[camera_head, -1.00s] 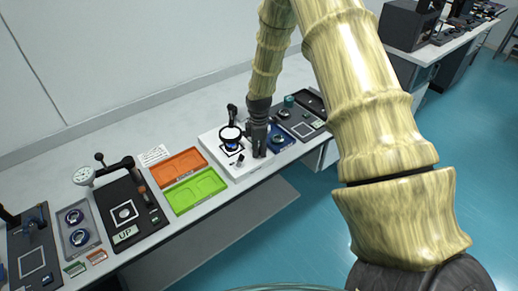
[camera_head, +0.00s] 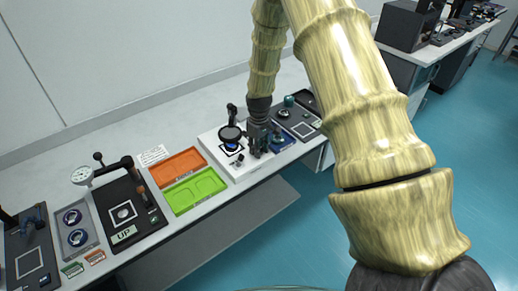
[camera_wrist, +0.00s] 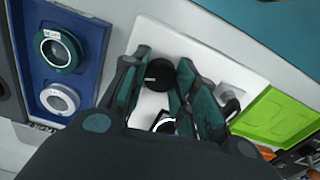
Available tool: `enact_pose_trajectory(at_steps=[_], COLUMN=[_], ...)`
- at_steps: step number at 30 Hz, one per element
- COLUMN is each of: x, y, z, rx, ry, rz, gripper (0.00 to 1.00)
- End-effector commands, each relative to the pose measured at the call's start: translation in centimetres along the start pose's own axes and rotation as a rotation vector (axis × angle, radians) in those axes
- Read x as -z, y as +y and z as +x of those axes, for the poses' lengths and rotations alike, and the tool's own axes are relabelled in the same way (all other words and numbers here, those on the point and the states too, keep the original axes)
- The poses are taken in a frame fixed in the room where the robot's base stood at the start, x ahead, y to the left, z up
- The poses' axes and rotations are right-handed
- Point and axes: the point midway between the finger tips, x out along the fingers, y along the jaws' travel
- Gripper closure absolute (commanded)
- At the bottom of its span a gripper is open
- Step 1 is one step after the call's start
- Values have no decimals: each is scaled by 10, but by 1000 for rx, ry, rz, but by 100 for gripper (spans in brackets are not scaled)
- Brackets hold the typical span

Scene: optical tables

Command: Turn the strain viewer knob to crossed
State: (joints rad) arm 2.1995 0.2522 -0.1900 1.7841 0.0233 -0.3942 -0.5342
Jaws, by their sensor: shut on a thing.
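The strain viewer has a white base (camera_head: 241,173) on the bench, with a round dark disc (camera_head: 230,133) in a black frame and a blue spot just below it. My gripper (camera_head: 257,150) points down over the right part of the base. In the wrist view my gripper (camera_wrist: 160,88) has its two fingers on either side of a round black knob (camera_wrist: 159,73), closed on it. The white base (camera_wrist: 160,38) also shows behind the fingers. In the head view the knob is hidden by my gripper. I cannot read any marks on the knob.
A blue tray (camera_wrist: 84,36) with two ring-shaped parts lies close beside the base. A green tray (camera_head: 183,207) and an orange tray (camera_head: 164,180) lie on its left.

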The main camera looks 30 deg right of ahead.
Motion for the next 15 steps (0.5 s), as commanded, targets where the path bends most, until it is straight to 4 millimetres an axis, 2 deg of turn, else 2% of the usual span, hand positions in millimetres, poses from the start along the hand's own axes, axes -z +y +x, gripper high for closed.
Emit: enact_pose_trajectory(at_steps=[7, 15], x=[3, 3], y=[2, 2], z=[-2, -2], rx=[-4, -4], ry=[6, 7], rz=[178, 293], gripper=[95, 95])
